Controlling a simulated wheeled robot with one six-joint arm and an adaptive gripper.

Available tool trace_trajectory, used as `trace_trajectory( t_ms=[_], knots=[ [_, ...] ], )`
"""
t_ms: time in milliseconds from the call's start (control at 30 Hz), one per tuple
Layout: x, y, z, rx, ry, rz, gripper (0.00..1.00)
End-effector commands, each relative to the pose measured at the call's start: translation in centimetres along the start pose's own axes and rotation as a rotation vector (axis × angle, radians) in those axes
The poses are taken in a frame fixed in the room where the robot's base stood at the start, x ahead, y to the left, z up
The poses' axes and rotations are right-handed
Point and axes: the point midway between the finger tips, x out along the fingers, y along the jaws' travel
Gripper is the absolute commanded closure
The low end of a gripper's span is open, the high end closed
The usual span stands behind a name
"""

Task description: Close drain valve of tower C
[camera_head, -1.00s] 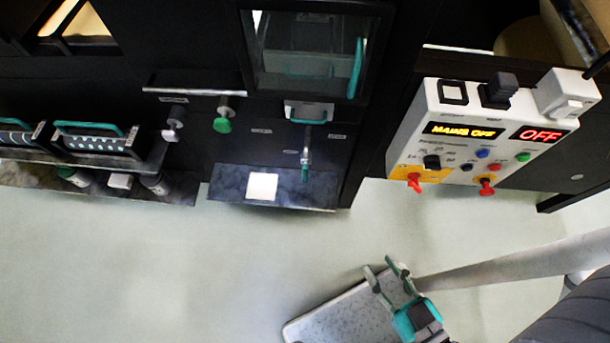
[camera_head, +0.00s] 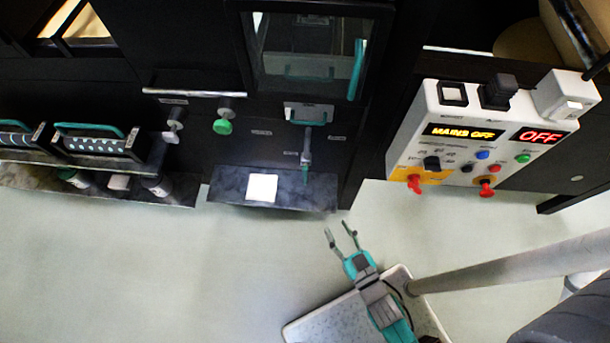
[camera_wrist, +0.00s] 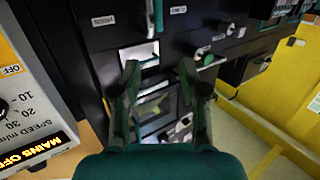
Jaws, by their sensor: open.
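Labels are too small to read, so I cannot tell for sure which fitting is tower C's drain valve. A grey lever with a teal tip (camera_head: 306,160) hangs down on the dark machine front, below a pale plate with a teal handle (camera_head: 308,112). A green knob (camera_head: 222,126) and a grey knob (camera_head: 173,128) are to its left. My gripper (camera_head: 339,231) is open and empty, in front of and below the lever. In the wrist view my gripper (camera_wrist: 160,72) frames the machine front, with a teal-tipped lever (camera_wrist: 154,15) and green knob (camera_wrist: 208,60) beyond, untouched.
A white control box (camera_head: 480,140) showing MAINS OFF and OFF, with red knobs, stands to the right. A dark shelf (camera_head: 225,185) with a white square juts out below the lever. Teal-handled drawers (camera_head: 95,143) are at left. The pale floor (camera_head: 150,260) is clear.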

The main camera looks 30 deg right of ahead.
Motion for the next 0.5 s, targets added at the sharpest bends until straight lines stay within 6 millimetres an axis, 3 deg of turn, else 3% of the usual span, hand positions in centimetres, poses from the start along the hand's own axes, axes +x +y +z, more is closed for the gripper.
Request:
trace_trajectory(
  t_ms=[33, 200, 300, 500],
  knots=[
    [2.0, 0.1, 0.9, -0.001, 0.016, -0.003, 0.57],
    [6.9, 0.5, 3.2, -0.001, 0.055, -0.019, 0.57],
    [8.9, 0.6, 4.0, -0.001, 0.069, -0.027, 0.57],
    [10.7, 0.7, 4.5, 0.001, 0.079, -0.034, 0.57]
  ],
)
